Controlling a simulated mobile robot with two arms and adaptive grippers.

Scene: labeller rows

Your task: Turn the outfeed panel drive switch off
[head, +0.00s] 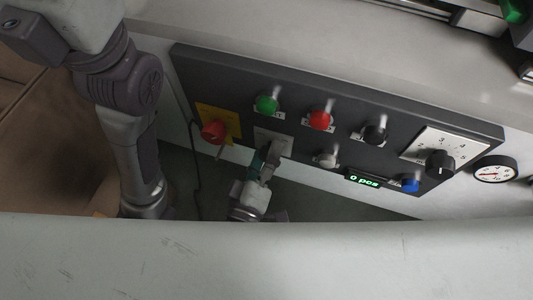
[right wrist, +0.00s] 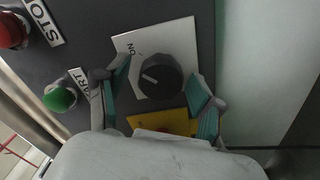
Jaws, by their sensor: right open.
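The drive switch is a black rotary knob (right wrist: 160,77) with a white pointer line, on a white plate (right wrist: 181,37) marked ON. In the right wrist view its line points left and slightly up, roughly towards the ON side. In the head view the plate (head: 285,145) is partly covered by my right gripper (head: 266,158), which hides the knob. In the right wrist view my right gripper (right wrist: 160,97) is open, with one teal-padded finger on each side of the knob; I see no contact. My left gripper is not in view.
The dark panel (head: 340,104) also carries a red mushroom button (head: 213,130) on a yellow plate, a green button (head: 266,104), a red button (head: 319,120), a black button (head: 375,133), a blue button (head: 410,185) and a dial knob (head: 440,164). A gauge (head: 495,170) sits right of it.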

